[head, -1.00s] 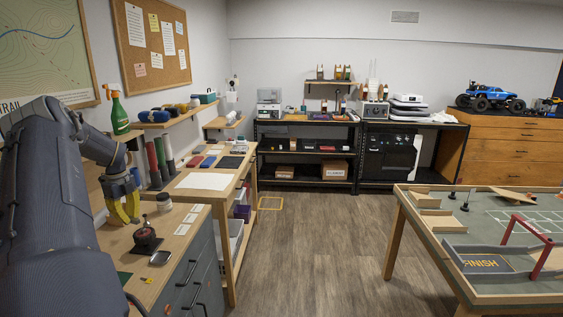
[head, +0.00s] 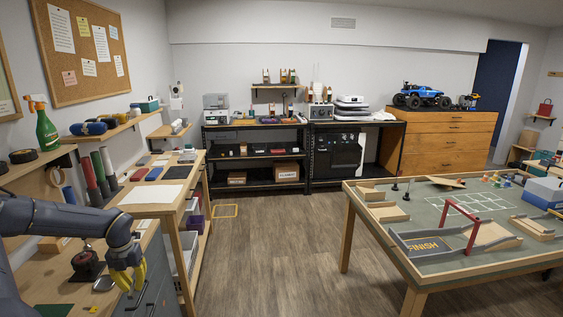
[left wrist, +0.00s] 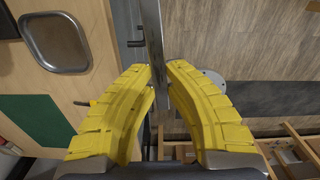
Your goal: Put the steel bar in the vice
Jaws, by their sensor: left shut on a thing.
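My left gripper (head: 127,284) hangs at the front edge of the left workbench, fingers pointing down, beside the drawer fronts. In the left wrist view its yellow fingers (left wrist: 160,82) are closed around a long, narrow grey steel bar (left wrist: 154,38), which runs up out of the frame. I cannot make out the bar in the head view. A dark device with a red part, which looks like the vice (head: 87,264), stands on the workbench to the left of the gripper, apart from it. My right gripper is not in view.
A small metal tray (head: 103,285) lies on the workbench near the gripper; it also shows in the left wrist view (left wrist: 55,42). A green mat (head: 52,310) lies at the near end.

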